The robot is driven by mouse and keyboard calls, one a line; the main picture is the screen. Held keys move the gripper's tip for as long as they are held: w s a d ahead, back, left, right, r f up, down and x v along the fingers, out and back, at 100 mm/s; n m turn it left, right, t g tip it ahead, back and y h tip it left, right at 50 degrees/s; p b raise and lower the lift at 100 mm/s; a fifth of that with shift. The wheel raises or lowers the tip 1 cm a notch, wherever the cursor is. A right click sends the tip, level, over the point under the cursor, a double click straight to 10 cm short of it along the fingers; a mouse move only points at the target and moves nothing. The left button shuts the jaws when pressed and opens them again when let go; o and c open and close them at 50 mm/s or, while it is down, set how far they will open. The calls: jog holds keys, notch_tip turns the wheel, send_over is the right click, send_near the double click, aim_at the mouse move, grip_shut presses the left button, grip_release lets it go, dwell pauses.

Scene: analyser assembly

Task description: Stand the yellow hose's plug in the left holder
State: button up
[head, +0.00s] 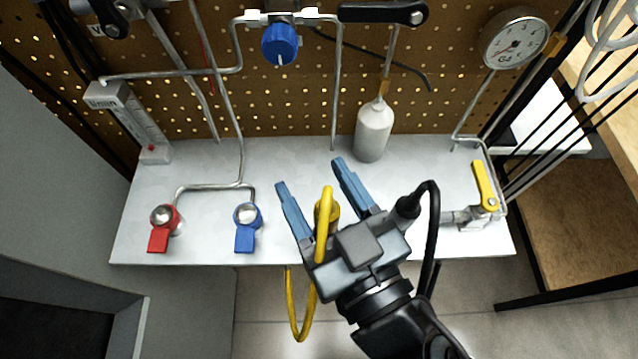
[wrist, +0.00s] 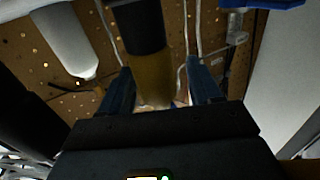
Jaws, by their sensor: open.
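The yellow hose (head: 293,305) hangs in a loop below the front edge of the white worktop. Its upper part arches up between the fingers of my gripper (head: 309,174). A yellow round end piece (head: 332,211), apparently its plug, shows beside the arch. My gripper is open, with one blue finger on each side of the hose. In the wrist view a yellow and black cylinder (wrist: 152,72), apparently the plug, stands between the open fingers (wrist: 161,75); contact cannot be told. I cannot make out a left holder for certain.
A red-handled valve (head: 160,238) and a blue-handled valve (head: 245,238) stand at the front left of the worktop (head: 200,160). A white bottle (head: 373,132) stands behind my gripper. A yellow-handled valve (head: 484,188) is at the right. Pipes run up the pegboard.

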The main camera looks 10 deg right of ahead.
aim_at(334, 220)
jog(key=b+v, duration=0.2)
jog(key=v, duration=0.4)
jog(key=shift+s+d+f, duration=0.1)
jog(key=shift+s+f, duration=0.05)
jog(key=shift+f, duration=0.05)
jog(key=shift+s+d+r+b, duration=0.1)
jog(key=shift+s+b, duration=0.1)
jog(key=shift+s, duration=0.15)
jog(key=shift+s+d+r+b, duration=0.1)
jog(key=shift+s+b, duration=0.1)
jog(key=shift+s, duration=0.15)
jog(key=s+d+m+g+h+p, duration=0.2)
jog(key=s+d+m+h+p, duration=0.2)
jog(key=s+d, duration=0.9)
jog(key=d+r+h+p, duration=0.1)
jog(key=d+h+p, duration=0.1)
jog(key=d+p, duration=0.1)
jog(key=shift+s+d, duration=0.2)
jog(key=shift+d, duration=0.1)
jog(key=shift+f, duration=0.1)
